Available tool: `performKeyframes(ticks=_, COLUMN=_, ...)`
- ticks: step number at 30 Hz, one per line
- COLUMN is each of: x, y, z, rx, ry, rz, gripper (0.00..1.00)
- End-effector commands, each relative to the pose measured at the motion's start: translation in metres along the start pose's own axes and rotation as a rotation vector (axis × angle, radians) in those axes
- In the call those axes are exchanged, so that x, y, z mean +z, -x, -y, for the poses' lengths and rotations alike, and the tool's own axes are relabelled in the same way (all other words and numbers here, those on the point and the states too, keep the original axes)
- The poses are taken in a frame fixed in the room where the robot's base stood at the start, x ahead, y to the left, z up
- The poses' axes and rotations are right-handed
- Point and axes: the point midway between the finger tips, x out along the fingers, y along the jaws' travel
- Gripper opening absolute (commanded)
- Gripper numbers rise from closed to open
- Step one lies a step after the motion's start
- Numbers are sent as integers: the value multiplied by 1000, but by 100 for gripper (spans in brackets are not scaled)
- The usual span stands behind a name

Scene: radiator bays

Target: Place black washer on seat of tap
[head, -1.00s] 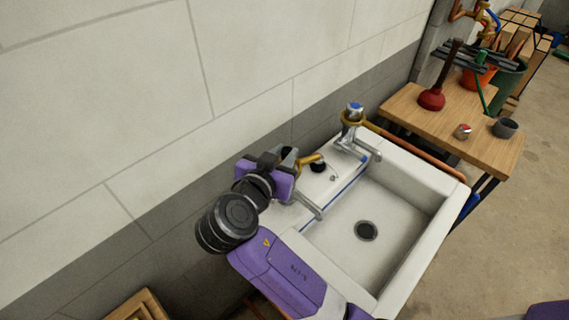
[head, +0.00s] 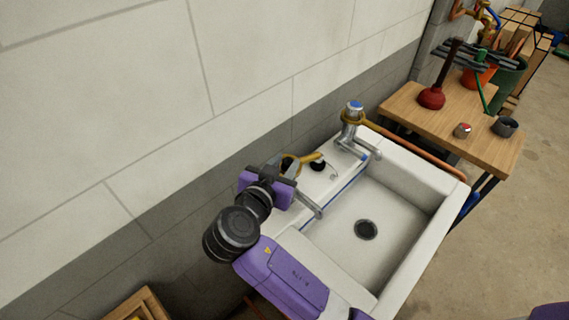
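A white sink (head: 420,178) stands against the wall. Its right tap (head: 349,135) is upright with a blue-marked top. The left tap shows mainly as a chrome spout (head: 309,204); its body and seat are hidden behind my gripper (head: 279,163). My gripper is over the left tap, seen from behind, and its fingertips and anything between them are hidden. A small black round thing (head: 318,166) lies on the sink's back ledge, just right of my gripper; I cannot tell whether it is the washer. A brass-coloured piece (head: 306,159) shows beside it.
A tiny pale metal piece (head: 333,176) lies on the ledge. The sink basin is clear. The wall is close behind the taps.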

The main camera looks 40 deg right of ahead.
Motion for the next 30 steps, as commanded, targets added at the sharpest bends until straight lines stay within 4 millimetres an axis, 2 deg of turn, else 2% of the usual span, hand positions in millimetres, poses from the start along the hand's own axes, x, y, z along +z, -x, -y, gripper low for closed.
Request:
performKeyframes(ticks=5, x=-1, y=12, z=2, rx=-5, ry=0, rz=-1, gripper=31)
performKeyframes(ticks=15, x=-1, y=80, z=2, rx=-6, ry=-2, rz=-1, gripper=31)
performKeyframes(ticks=21, x=-1, y=109, z=1, rx=-3, ry=0, rz=0, gripper=31)
performKeyframes(ticks=25, x=-2, y=119, z=0, rx=-1, ry=-1, rz=0, gripper=31)
performKeyframes(ticks=30, x=-2, y=121, z=0, rx=0, ry=-1, rz=0, gripper=31)
